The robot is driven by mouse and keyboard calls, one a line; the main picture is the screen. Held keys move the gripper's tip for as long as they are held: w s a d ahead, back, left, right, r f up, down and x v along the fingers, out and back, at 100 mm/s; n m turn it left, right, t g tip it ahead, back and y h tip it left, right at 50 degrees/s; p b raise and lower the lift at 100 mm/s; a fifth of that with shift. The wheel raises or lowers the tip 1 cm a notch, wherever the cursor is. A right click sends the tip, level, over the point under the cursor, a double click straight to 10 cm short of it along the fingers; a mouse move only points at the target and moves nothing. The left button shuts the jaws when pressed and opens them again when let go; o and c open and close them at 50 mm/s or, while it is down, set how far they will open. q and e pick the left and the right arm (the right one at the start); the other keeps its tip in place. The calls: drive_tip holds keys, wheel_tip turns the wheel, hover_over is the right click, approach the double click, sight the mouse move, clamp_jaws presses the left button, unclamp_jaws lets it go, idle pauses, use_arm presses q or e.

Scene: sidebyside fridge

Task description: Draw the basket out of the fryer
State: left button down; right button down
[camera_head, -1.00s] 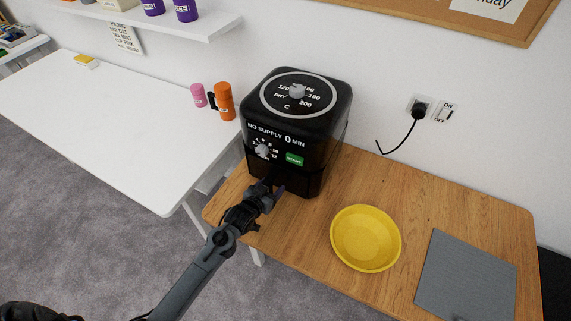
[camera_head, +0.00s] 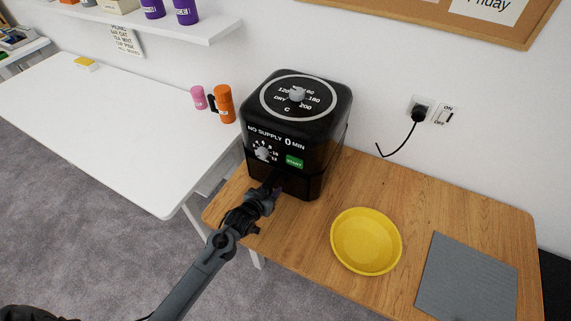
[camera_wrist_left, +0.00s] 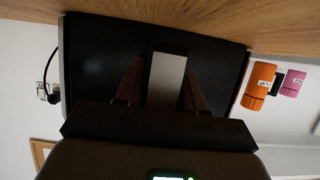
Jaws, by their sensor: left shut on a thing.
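The black fryer (camera_head: 300,112) stands upright on the wooden table, with round dials and a green button on it. Its basket front (camera_head: 300,183) is the dark lower section and looks seated in the body. In the left wrist view the basket front (camera_wrist_left: 90,75) fills the middle, with a grey handle (camera_wrist_left: 167,80) sticking out of it. My left gripper (camera_head: 271,186) is at the fryer's lower front; in the left wrist view its two fingers (camera_wrist_left: 160,88) lie on either side of the handle, shut on it. My right gripper is not in view.
A yellow bowl (camera_head: 366,241) and a grey mat (camera_head: 468,281) lie to the right on the wooden table (camera_head: 420,190). A plug (camera_head: 418,113) sits in the wall socket.

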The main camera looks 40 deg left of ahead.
use_arm(q)
drive_tip(key=c, duration=1.4)
unclamp_jaws()
drive_tip(key=shift+r, duration=0.15)
clamp_jaws()
drive_tip(key=shift+s, duration=0.1)
